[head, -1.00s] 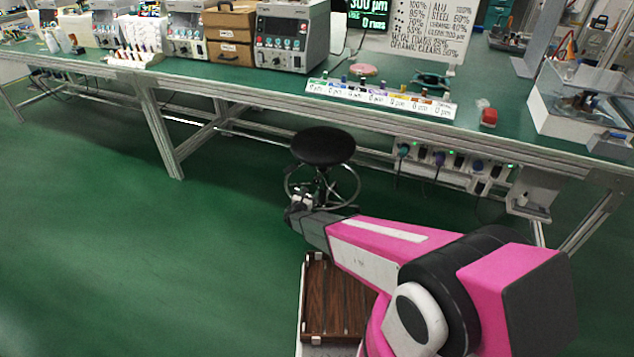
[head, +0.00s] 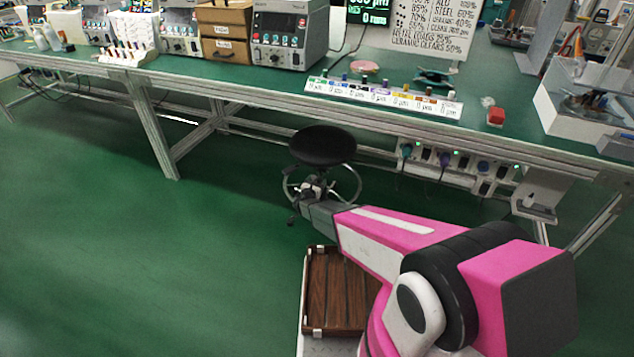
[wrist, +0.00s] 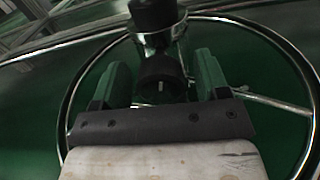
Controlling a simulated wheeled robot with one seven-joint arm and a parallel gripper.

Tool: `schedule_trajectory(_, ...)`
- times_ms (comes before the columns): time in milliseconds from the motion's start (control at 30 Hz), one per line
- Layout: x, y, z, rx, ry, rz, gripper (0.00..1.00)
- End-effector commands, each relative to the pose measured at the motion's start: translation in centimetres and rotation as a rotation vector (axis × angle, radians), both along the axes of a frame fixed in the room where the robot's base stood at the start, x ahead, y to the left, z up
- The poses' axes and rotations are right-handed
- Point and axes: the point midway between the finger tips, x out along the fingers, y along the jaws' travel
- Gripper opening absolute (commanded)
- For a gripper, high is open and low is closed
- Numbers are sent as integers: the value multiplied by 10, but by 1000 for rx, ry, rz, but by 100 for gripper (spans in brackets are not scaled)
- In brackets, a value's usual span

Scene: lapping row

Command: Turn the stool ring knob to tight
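The stool (head: 322,147) has a round black seat and a chrome foot ring, and stands in front of the bench. In the wrist view the chrome ring (wrist: 283,42) curves around the stool's column. The dark round ring knob (wrist: 162,80), with a small pale mark on its face, sits on the column below a black part. My gripper (wrist: 160,88) is open, with one green finger on each side of the knob. The fingers look apart from it. In the head view my gripper (head: 312,188) is at the near side of the stool, partly hiding the ring.
The long green-topped bench (head: 225,82) runs behind the stool, with a leg (head: 152,130) to the left. A power strip (head: 460,160) with plugs hangs under its edge. A brown slatted tray (head: 340,290) lies near my arm. The green floor at left is clear.

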Motion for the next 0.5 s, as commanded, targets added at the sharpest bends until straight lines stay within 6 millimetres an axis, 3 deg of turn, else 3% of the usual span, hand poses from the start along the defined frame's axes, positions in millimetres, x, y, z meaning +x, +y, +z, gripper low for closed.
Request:
schedule_trajectory(33, 0, 0, 0, 0, 0, 0, 53)
schedule_trajectory(133, 0, 0, 0, 0, 0, 0, 20)
schedule_trajectory(500, 0, 0, 0, -124, 44, 0, 20)
